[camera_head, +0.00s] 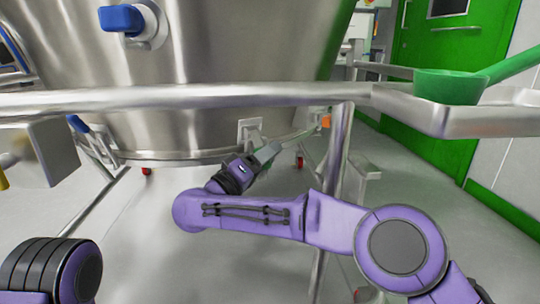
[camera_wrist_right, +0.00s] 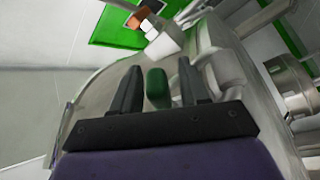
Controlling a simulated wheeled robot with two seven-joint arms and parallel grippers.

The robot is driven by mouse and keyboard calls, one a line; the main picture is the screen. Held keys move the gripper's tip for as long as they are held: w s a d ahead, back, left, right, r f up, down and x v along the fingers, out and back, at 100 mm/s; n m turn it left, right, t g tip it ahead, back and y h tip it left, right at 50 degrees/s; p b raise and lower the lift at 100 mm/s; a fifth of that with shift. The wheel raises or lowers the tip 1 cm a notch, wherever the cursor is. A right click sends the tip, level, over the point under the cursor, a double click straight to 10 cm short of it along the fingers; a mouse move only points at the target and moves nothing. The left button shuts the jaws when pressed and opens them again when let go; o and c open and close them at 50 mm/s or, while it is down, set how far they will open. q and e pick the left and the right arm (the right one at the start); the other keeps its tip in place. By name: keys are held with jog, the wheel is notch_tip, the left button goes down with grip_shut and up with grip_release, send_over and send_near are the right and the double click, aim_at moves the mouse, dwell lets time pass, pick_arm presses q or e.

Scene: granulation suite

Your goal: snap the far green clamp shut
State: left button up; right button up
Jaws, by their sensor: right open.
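A green clamp (camera_wrist_right: 157,88) shows in the right wrist view as a short green block between the fingers of my right gripper (camera_wrist_right: 160,68). The fingers stand apart on either side of it, the left one nearer to it. I cannot tell whether either touches it. In the head view my right gripper (camera_head: 262,157) is at the lower rim of the steel vessel, below a small metal bracket (camera_head: 250,131). The clamp is mostly hidden there behind the gripper. My left gripper is out of view; only part of my left arm shows at the lower left.
The large steel vessel (camera_head: 215,50) fills the upper middle, with a blue knob (camera_head: 122,18) on its wall. A metal rail (camera_head: 200,97) crosses in front, above my right arm. A green scoop (camera_head: 450,87) rests on the tray (camera_head: 490,121) at right. Open floor lies below.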

grip_shut()
